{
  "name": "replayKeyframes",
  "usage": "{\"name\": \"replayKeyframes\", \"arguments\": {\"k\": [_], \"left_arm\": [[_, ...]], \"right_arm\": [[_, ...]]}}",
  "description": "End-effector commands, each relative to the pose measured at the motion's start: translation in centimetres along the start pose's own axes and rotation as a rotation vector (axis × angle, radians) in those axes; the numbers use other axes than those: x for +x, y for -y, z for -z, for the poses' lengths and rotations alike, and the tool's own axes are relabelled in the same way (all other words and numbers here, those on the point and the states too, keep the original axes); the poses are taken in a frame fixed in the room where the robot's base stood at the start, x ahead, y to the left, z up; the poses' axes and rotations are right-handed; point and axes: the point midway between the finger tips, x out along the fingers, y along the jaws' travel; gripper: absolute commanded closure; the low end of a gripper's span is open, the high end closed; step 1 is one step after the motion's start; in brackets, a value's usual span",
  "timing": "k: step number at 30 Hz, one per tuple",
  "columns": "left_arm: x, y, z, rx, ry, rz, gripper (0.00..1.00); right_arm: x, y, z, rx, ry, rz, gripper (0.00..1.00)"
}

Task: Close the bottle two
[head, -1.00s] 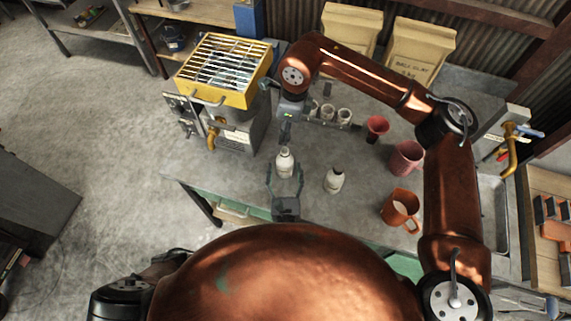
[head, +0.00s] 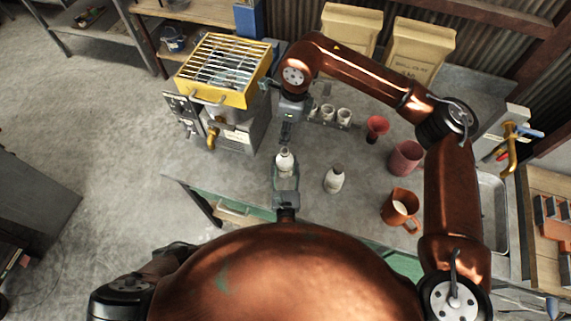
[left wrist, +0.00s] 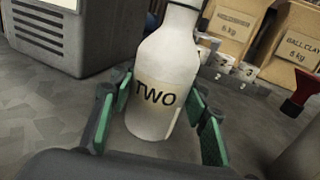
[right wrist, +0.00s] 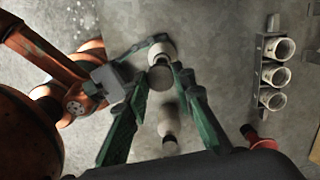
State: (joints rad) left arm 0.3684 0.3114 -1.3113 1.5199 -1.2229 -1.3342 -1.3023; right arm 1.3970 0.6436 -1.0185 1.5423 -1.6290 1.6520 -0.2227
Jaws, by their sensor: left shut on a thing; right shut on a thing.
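Bottle two (head: 285,165) is a white bottle marked TWO. It stands upright at the table's near edge; its label shows in the left wrist view (left wrist: 165,88). My left gripper (head: 286,175) is shut on its body, with a finger on either side. My right gripper (head: 286,146) points down just above the bottle's neck. In the right wrist view its fingers (right wrist: 160,82) are shut on a round grey cap (right wrist: 160,77), over the bottle's mouth. I cannot tell whether the cap touches the neck.
A second white bottle (head: 334,180) stands just right of bottle two. Beyond are an orange jug (head: 394,208), a pink cup (head: 405,158), a red funnel (head: 376,127) and a rack of small cups (head: 328,113). A yellow-topped heater (head: 222,98) stands at the left.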

Motion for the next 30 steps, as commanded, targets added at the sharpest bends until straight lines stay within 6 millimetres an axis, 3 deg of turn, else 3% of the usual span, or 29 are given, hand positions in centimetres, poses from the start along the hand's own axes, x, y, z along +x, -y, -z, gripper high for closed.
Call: {"name": "replayKeyframes", "arguments": {"k": [15,20,30], "left_arm": [[0.0,0.0,0.0,0.000,0.000,-0.001,0.99],[0.0,0.0,0.0,0.000,0.000,-0.001,1.00],[0.0,0.0,0.0,0.000,0.001,0.000,1.00]], "right_arm": [[0.0,0.0,0.0,-0.001,0.000,0.000,0.85],[0.3,0.0,0.0,-0.001,-0.001,0.000,0.85],[4.6,-0.1,0.5,-0.001,0.000,0.001,0.85]]}}
